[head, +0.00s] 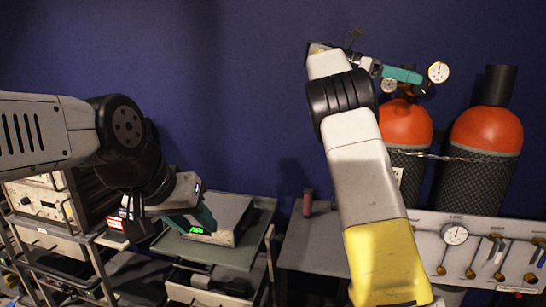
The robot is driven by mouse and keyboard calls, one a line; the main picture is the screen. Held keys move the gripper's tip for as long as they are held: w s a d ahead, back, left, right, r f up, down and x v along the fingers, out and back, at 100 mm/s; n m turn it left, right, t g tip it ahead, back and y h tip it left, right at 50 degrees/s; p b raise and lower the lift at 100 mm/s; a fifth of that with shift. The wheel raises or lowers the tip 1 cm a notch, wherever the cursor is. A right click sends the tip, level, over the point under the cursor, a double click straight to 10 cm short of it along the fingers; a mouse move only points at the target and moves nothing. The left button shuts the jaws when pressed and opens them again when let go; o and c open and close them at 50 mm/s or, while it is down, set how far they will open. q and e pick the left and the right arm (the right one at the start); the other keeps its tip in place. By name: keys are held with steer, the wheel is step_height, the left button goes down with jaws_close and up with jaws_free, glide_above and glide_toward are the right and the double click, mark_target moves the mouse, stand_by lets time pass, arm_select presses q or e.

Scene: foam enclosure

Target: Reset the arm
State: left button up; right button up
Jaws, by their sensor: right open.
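My left arm comes in from the left, with a grey upper link and black joints. Its gripper (198,218) points down to the right, over the shelf in the lower left. A teal finger shows there, but the gap between its fingers cannot be made out. My right arm rises from the bottom, with a yellow section, a white link and a black ribbed joint. Its gripper (402,74) is high in front of the blue wall, pointing right, open. It overlaps the gauges in the picture; whether it touches them cannot be told.
Two orange-topped gas cylinders (486,128) stand at the right, with a pressure gauge (438,72) above. A rack (75,240) with instruments is at the left. A small reddish can (308,203) stands on the grey bench (310,245).

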steer(key=s+d+f+m+t+y, duration=0.1)
steer(key=s+d+f+t+y, duration=0.1)
steer(key=s+f+y, duration=0.3)
steer(key=s+d+f+m+t+y, duration=0.1)
steer(key=s+d+f+t+y, duration=0.15)
steer(key=f, duration=0.35)
steer(key=s+a+f+m+t+y, duration=0.3)
steer(key=s+a+f+m+y, duration=0.1)
steer(key=s+a, duration=0.6)
steer(key=s+a+f+m+t+y, duration=0.4)
steer(key=s+a+f, duration=0.5)
steer(key=a, duration=0.6)
steer(key=s+m+y, duration=0.1)
steer(key=m, duration=0.1)
steer(key=shift+s+f+m, duration=0.15)
steer(key=shift+f+m, duration=0.05)
steer(key=shift+m, duration=0.2)
steer(key=shift+y, duration=0.25)
